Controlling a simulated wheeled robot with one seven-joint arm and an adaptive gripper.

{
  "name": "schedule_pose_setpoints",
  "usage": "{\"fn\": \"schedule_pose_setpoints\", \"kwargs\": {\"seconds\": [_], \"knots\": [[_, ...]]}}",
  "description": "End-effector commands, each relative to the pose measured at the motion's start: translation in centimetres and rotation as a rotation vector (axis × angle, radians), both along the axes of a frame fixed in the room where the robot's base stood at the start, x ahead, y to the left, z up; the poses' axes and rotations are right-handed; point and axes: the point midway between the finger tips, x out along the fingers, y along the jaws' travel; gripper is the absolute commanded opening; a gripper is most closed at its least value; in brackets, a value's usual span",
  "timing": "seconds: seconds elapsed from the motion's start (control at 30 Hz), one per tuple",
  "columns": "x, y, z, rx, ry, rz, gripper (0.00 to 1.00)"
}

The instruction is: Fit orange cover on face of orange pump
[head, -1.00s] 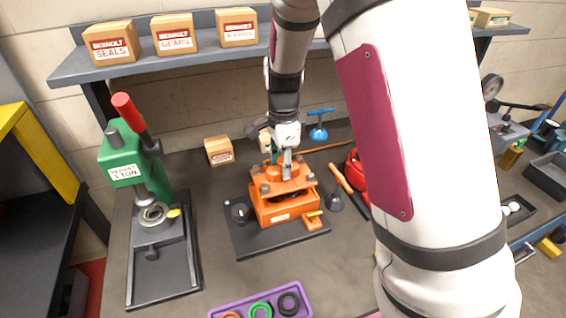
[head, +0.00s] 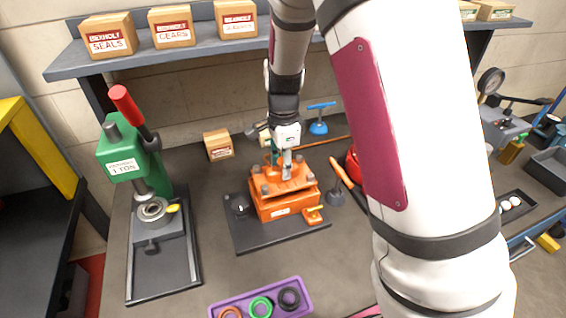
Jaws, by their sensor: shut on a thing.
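The orange pump (head: 284,209) sits on a dark base plate (head: 262,240) in the middle of the bench. The orange cover (head: 296,186) is over the top face of the pump, with dark bolt-like posts standing at its corners. My gripper (head: 286,173) points down and is shut on the cover's middle part. In this view the cover lies very close to the pump body; whether it is fully seated I cannot tell. The gripper's fingertips are small and partly hidden by the cover.
A green press (head: 133,160) stands at the left. A purple tray (head: 304,296) with several rings lies at the front. A small box (head: 218,145) and a blue-handled tool (head: 319,122) are behind the pump. A shelf (head: 120,68) with boxes runs above. My arm hides part of the right side.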

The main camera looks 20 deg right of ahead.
Motion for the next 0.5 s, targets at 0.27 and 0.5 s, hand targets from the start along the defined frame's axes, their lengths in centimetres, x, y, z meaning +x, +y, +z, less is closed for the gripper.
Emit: {"fn": "schedule_pose_setpoints", "kwargs": {"seconds": [0.27,0.5], "knots": [[0.10,-0.02,-0.45,0.000,-0.003,0.000,0.00],[0.09,-0.02,-0.92,0.000,-0.003,0.000,0.00]]}}
